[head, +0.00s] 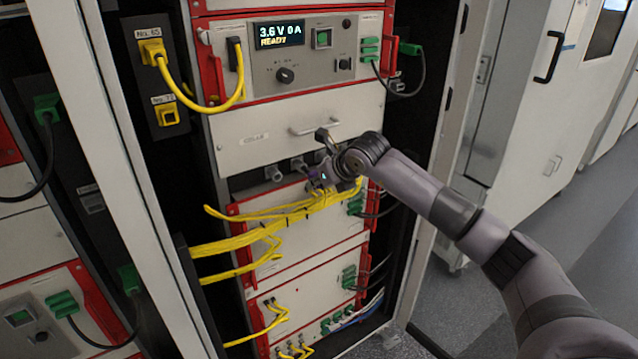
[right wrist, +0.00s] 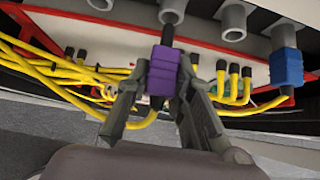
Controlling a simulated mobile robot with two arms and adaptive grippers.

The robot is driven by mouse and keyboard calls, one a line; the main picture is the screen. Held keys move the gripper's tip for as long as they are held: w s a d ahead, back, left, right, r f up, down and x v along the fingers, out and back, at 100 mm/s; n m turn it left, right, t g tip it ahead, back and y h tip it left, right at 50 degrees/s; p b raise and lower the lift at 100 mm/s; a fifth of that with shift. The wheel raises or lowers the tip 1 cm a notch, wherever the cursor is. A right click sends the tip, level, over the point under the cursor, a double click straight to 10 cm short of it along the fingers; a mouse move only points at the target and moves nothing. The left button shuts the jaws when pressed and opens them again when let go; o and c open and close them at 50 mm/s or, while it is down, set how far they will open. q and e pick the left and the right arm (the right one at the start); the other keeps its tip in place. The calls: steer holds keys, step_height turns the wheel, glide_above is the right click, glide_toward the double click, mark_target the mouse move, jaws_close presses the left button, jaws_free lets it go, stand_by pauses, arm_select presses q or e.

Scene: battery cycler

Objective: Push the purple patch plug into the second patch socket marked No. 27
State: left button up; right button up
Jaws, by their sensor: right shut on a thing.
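The purple patch plug (right wrist: 163,72) is held between the two fingers of my right gripper (right wrist: 164,76). Its dark pin points up toward a grey round socket (right wrist: 172,6) at the top of the right wrist view; I cannot tell whether the pin has entered it. In the head view my right gripper (head: 322,172) is at the row of grey sockets (head: 273,174) under the drawer panel, and a bit of the purple plug (head: 315,178) shows. No mark No. 27 is readable. My left gripper is not in view.
A blue plug (right wrist: 286,66) sits below another grey socket (right wrist: 293,33), right of an empty-looking one (right wrist: 232,20). Yellow cables (head: 270,232) hang close below my gripper. A drawer handle (head: 314,127) juts out above. A cabinet door frame stands right of the rack.

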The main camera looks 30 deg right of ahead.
mark_target(314, 173)
steer(key=shift+b, duration=0.55)
stand_by(0.9)
steer(key=shift+w, duration=0.8)
stand_by(0.8)
steer(key=shift+b, duration=0.4)
steer(key=shift+w+a, duration=0.15)
steer(key=shift+w, duration=1)
stand_by(0.8)
steer(key=o, duration=0.9)
steer(key=shift+o, duration=0.2)
steer(key=shift+s, duration=0.1)
